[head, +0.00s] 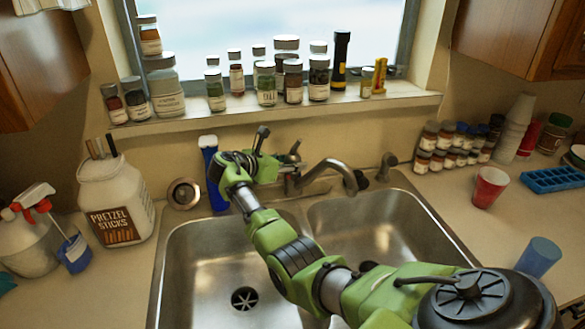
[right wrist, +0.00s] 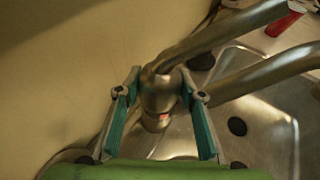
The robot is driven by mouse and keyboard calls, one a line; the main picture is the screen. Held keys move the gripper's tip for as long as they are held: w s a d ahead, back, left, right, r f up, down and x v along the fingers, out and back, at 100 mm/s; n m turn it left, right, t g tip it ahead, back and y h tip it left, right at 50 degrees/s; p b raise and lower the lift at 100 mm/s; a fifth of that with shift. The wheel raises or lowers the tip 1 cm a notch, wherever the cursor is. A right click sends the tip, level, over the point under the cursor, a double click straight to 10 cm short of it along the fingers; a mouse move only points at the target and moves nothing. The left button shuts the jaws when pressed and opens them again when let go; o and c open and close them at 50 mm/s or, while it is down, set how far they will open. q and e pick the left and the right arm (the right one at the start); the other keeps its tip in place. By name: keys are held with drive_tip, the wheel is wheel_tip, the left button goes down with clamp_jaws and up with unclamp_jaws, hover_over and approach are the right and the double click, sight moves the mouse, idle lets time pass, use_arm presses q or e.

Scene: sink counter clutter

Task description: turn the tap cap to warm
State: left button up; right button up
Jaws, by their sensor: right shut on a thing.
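The metal tap stands behind the double sink, and its curved spout (head: 330,173) reaches over the right basin. In the right wrist view the tap cap (right wrist: 157,103) is a short metal cylinder with a small red mark. My right gripper (head: 275,160) is at the tap from the left side. In the right wrist view its two green-and-grey fingers (right wrist: 161,88) stand on either side of the cap, shut on it. In the head view the gripper partly hides the cap. My left gripper is not in view.
The double sink (head: 170,265) lies under my right arm. A blue bottle (head: 210,165) stands left of the gripper, and a pretzel jar (head: 116,200) is further left. Several jars line the window sill (head: 390,103). A red cup (head: 489,186) and a blue cup (head: 538,257) stand at right.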

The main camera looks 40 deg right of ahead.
drive_tip(key=shift+m+g+b, duration=0.6)
drive_tip(key=shift+g+b, duration=0.1)
drive_tip(key=shift+g, duration=0.1)
drive_tip(key=o, duration=0.9)
drive_tip(key=shift+c, duration=0.2)
drive_tip(key=v, duration=1.2)
drive_tip(key=shift+s+f, duration=0.1)
drive_tip(key=shift+s, duration=0.05)
